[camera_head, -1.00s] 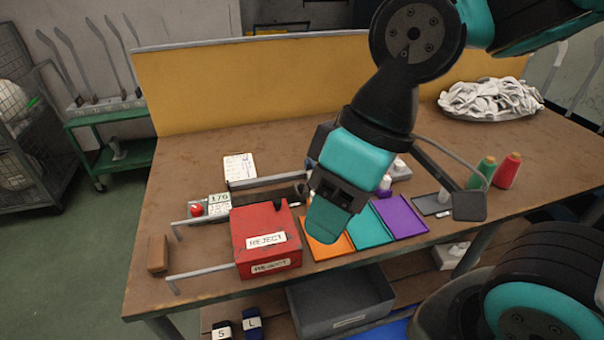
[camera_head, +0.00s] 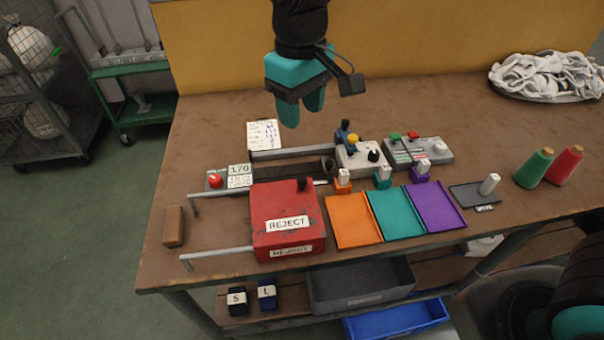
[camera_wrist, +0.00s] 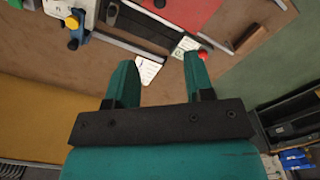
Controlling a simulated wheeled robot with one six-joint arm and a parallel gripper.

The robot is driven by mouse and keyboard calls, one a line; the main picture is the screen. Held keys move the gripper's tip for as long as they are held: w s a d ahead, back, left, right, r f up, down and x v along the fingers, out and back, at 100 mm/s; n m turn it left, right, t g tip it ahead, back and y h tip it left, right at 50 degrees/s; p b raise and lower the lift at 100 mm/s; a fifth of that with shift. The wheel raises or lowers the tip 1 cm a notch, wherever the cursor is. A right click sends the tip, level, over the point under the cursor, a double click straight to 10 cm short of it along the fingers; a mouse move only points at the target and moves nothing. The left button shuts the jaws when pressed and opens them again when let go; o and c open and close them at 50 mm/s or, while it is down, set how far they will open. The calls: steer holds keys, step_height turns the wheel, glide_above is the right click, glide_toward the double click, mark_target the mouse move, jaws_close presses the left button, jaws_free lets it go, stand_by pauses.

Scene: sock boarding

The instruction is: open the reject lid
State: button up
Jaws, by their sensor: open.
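The red reject box (camera_head: 288,222) stands near the front of the table, with REJECT labels on its top and front. Its lid (camera_head: 270,203) lies flat and closed, with a dark knob (camera_head: 302,185) near the back right corner. My gripper (camera_head: 302,112) is open and empty, raised above the back of the table, behind the box and apart from it. In the wrist view my gripper (camera_wrist: 158,78) shows two teal fingers spread apart with nothing between them. A red surface that may be part of the box shows at the top edge there.
Behind the box are metal rails (camera_head: 290,152), a paper sheet (camera_head: 264,134) and a control unit with a red button (camera_head: 215,181). Orange, teal and purple trays (camera_head: 353,220) lie to its right. A brown block (camera_head: 173,226) lies to the left. A grey switch box (camera_head: 360,160) stands behind the trays.

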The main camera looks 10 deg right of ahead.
mark_target(301, 179)
step_height(301, 179, down, 16)
steer(key=shift+s+f+p, duration=0.1)
steer(key=shift+f+p, duration=0.05)
steer(key=shift+p, duration=0.25)
jaws_close()
